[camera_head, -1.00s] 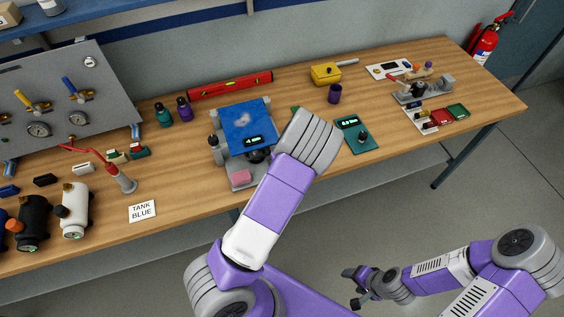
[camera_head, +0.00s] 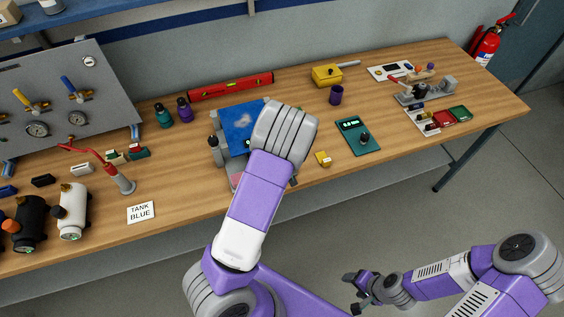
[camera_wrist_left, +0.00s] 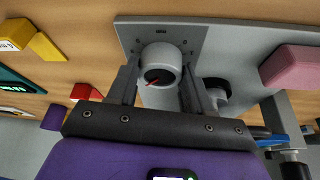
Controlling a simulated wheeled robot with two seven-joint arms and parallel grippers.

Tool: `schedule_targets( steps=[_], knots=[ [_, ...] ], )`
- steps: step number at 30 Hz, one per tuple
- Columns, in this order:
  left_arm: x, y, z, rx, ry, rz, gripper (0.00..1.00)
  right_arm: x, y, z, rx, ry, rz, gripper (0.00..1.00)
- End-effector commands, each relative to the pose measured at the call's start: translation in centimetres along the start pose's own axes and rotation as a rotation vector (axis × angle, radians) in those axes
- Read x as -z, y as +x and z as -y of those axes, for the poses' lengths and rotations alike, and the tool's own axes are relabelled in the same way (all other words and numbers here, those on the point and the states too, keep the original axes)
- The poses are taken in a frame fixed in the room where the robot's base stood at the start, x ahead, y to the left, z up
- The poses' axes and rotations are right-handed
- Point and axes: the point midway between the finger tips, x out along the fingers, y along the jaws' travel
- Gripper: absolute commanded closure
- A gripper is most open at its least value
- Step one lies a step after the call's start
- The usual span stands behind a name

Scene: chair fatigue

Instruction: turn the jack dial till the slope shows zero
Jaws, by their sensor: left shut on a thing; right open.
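The jack (camera_head: 241,117), with its blue top plate, stands on the bench in the head view, partly behind my left arm. In the left wrist view the jack dial (camera_wrist_left: 163,58) is a light grey knob with a dark face and a red pointer, on a grey base plate (camera_wrist_left: 222,38). My left gripper (camera_wrist_left: 158,82) is shut on the dial, one finger on each side. In the head view this gripper is hidden behind my left arm. The slope reading cannot be read. My right gripper (camera_head: 356,290) is open and empty, low and right, away from the bench.
A pink block (camera_wrist_left: 297,66) sits beside the dial in the left wrist view. A red level (camera_head: 230,86) lies behind the jack.

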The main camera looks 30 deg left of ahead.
Motion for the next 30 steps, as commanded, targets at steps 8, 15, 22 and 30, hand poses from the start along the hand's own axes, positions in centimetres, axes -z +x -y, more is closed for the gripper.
schedule_targets(
  steps=[8,15,22,30],
  knots=[
    [0.1,0.0,0.0,0.0,-0.001,-0.001,0.24,0.0,0.0,0.0,0.0,0.0,0.0,0.37],
    [0.0,-0.1,0.0,0.0,-0.001,0.0,0.24,0.0,0.0,0.0,0.0,0.0,0.0,0.37],
    [0.1,-2.7,-0.1,-0.003,-0.001,-0.002,0.24,0.0,-0.3,0.1,0.0,0.0,0.0,0.37],
    [0.1,-6.7,-0.1,-0.001,0.0,-0.002,0.24,0.0,-0.9,0.3,0.0,0.0,0.0,0.37]
  ],
)
